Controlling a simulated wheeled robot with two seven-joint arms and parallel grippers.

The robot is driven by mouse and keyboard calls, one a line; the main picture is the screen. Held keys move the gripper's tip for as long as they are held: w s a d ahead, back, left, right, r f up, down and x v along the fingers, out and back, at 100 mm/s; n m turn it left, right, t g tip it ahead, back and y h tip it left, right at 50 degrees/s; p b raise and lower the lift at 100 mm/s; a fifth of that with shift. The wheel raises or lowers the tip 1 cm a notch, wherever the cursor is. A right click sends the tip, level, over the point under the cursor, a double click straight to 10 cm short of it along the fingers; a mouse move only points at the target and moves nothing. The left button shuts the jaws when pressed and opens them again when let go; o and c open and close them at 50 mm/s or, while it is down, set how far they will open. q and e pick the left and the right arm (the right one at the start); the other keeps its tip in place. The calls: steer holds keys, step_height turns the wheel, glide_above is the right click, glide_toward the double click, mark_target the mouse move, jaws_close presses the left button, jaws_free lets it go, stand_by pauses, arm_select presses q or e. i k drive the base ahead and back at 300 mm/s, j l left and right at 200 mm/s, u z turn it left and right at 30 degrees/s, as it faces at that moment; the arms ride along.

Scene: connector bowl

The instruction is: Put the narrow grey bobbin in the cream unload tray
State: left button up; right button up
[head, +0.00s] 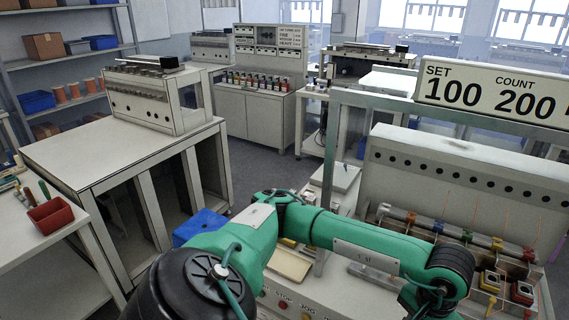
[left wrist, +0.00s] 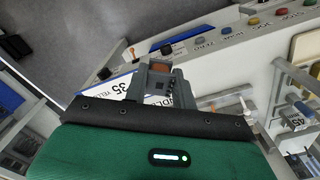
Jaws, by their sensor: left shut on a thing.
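My left gripper (left wrist: 157,68) is in the left wrist view, shut on a small grey piece that looks like the narrow grey bobbin; the fingers mostly hide it, so its shape is unclear. In the head view my green left arm reaches across to the right, and its gripper is below the frame. The cream unload tray (head: 291,265) lies behind that arm, partly covered by it. The tray also shows at the right edge of the left wrist view (left wrist: 306,48), apart from the gripper. My right gripper is in neither view.
A control panel (left wrist: 225,33) with coloured buttons runs near the gripper. A winding machine (head: 460,185) with several coloured bobbins stands at the right under a metal frame. A blue bin (head: 198,226) stands left of the tray. A red bin (head: 50,215) sits on the left bench.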

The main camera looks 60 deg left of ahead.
mark_target(277, 261)
steer(key=j, duration=0.95)
steer(key=k+j, duration=0.15)
steer(key=j, duration=1.7)
steer(key=k+z, duration=0.05)
